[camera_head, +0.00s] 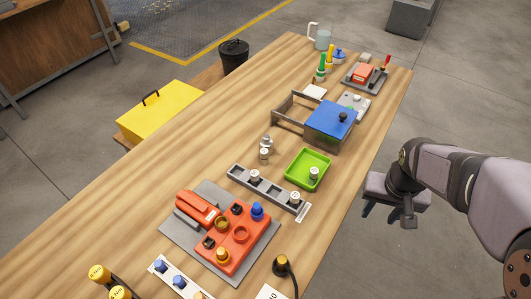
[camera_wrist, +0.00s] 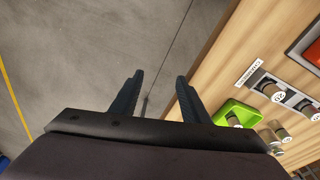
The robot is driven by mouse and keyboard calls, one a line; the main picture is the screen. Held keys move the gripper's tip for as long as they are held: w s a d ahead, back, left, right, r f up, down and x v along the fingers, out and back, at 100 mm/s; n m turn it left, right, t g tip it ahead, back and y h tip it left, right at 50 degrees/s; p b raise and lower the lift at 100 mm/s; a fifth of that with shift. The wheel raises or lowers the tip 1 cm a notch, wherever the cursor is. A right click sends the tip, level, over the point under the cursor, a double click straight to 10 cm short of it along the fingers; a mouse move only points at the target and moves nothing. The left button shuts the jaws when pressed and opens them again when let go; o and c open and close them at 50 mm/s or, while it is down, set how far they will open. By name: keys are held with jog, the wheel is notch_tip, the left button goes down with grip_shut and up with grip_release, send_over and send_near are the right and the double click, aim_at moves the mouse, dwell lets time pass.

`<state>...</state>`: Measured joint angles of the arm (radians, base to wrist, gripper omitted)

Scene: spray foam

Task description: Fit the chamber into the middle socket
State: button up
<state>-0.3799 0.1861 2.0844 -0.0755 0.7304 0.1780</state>
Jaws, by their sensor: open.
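A grey rack (camera_head: 265,191) lies on the table with a white-topped cylinder (camera_head: 255,175) near its left end and another (camera_head: 295,198) near its right end. The middle socket (camera_head: 273,188) between them looks dark and empty. A similar white-topped cylinder, likely the chamber (camera_head: 314,173), stands in a green tray (camera_head: 299,178). The tray also shows at the right of the wrist view (camera_wrist: 230,106). My gripper (camera_head: 388,214) is open and empty, beyond the table's right edge and above the floor. In the wrist view its fingers (camera_wrist: 160,76) are spread with nothing between them.
An orange fixture (camera_head: 236,236) with knobs and sockets sits on a grey plate, left of the rack's front. Small pale cylinders (camera_head: 265,155) stand behind the rack. A blue-topped box (camera_head: 330,119) stands further back.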

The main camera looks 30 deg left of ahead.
jog(key=w+a+r+n+t+y+p, duration=0.1)
jog(key=w+a+r, duration=0.1)
jog(key=a, duration=0.7)
jog(key=w+a+r+n+p, duration=0.1)
jog(key=w+a, duration=0.1)
jog(key=a, duration=0.8)
jog(key=n+t+y+p, duration=0.1)
jog(key=n+y+p, duration=0.1)
send_near(264, 152)
jog(key=f, duration=0.1)
jog(key=shift+w+p+x, duration=0.1)
jog(key=shift+p+x, duration=0.7)
jog(key=shift+x, duration=1.25)
jog(key=shift+w+p+x, duration=0.15)
jog(key=shift+p+x, duration=0.6)
jog(key=shift+x, duration=1.3)
jog(key=shift+a+r, duration=0.15)
grip_shut()
